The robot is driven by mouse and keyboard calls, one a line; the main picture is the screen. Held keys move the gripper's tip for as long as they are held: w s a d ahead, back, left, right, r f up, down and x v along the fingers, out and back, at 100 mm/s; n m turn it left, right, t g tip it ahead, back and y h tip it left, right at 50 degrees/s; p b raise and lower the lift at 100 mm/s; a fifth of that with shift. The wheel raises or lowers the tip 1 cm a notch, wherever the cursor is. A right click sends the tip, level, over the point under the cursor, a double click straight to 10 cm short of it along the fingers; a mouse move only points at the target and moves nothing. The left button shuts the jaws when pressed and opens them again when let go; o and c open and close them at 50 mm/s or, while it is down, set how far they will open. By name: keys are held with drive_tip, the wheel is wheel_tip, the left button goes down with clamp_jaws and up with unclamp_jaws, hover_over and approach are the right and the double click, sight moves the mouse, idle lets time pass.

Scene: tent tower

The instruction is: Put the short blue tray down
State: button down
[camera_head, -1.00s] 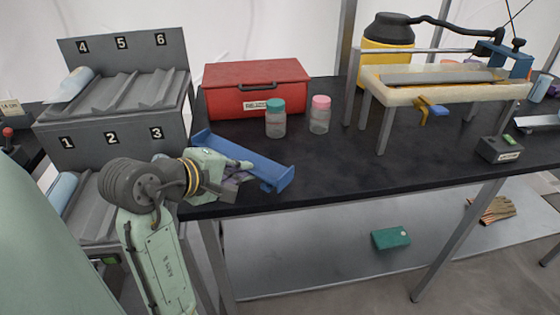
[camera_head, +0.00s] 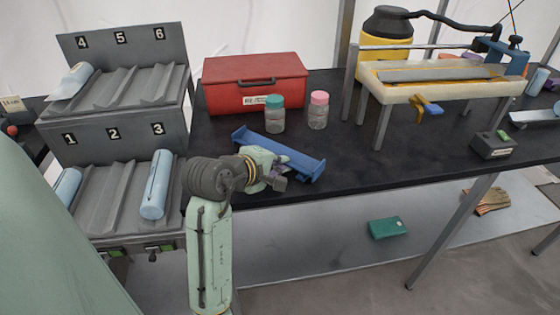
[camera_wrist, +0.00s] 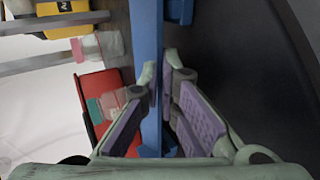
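The short blue tray (camera_head: 300,160) is at the front left of the black table, in front of two jars. It lies at a slant, with its right end nearer the front edge. My gripper (camera_head: 272,168) is at its near side. In the wrist view, one finger of my gripper (camera_wrist: 160,75) is on each side of the blue tray wall (camera_wrist: 147,30), and the fingertips close on it. I cannot tell whether the tray touches the tabletop. My gripper hides part of its near side.
A teal-lidded jar (camera_head: 275,114) and a pink-lidded jar (camera_head: 318,110) stand just behind the tray, before a red box (camera_head: 256,75). A grey numbered rack (camera_head: 115,130) stands left. The black tabletop (camera_head: 385,160) is clear to the tray's right.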

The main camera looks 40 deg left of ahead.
drive_tip(key=shift+f, duration=0.15)
drive_tip(key=c, duration=2.1)
unclamp_jaws()
